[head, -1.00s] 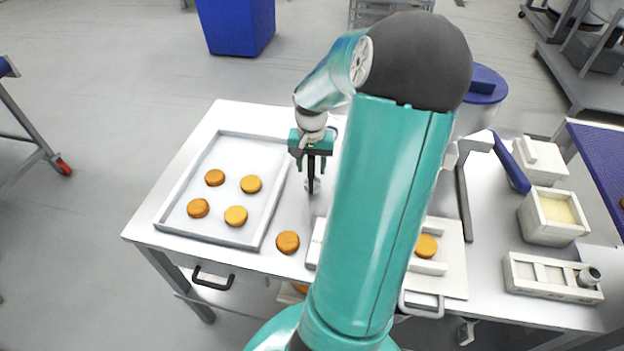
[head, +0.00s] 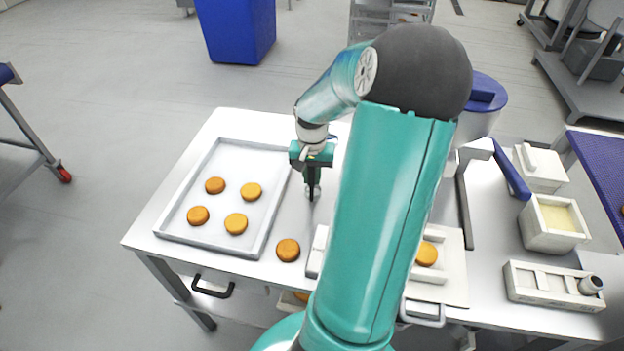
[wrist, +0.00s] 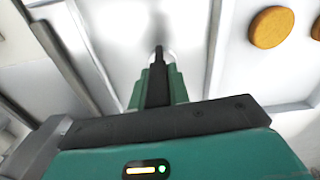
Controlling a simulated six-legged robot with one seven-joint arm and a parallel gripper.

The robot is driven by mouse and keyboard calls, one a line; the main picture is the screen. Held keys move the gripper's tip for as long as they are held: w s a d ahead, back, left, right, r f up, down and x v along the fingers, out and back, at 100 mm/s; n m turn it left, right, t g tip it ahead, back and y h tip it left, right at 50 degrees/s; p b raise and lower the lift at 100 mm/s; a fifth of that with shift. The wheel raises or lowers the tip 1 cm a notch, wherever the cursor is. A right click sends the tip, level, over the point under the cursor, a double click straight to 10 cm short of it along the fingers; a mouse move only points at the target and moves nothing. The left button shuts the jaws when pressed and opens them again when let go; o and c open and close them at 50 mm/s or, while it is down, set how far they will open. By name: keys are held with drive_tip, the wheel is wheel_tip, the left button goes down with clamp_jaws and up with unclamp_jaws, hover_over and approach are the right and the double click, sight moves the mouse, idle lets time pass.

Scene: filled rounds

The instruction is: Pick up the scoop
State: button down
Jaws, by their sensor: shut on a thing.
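My gripper (head: 312,192) points down over the table, in the gap right of the baking tray (head: 165,235). Its narrow dark fingers are shut on a small pale, shiny thing, which I take to be the scoop (wrist: 169,58). In the wrist view the scoop shows only as a bright rim around the fingertips (wrist: 158,55). Most of it is hidden by the fingers. I cannot tell whether it touches the tabletop.
Several golden rounds lie on the tray, and one round (head: 288,250) sits on the bare table. My arm hides the table's middle. At right stand a cream-filled white container (head: 552,240), a lidded box (head: 540,168) and a white holder (head: 535,285) with a small cylinder.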

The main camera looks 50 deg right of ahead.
drive_tip(key=shift+r, duration=0.65)
drive_tip(key=s+a+r, duration=0.2)
drive_tip(key=s+r, duration=0.3)
drive_tip(key=s, duration=0.1)
drive_tip(key=s+a+r, duration=0.2)
drive_tip(key=s+r, duration=0.4)
drive_tip(key=s, duration=0.1)
drive_tip(key=shift+s+a+r, duration=0.15)
drive_tip(key=shift+a+r, duration=0.15)
drive_tip(key=shift+a, duration=0.05)
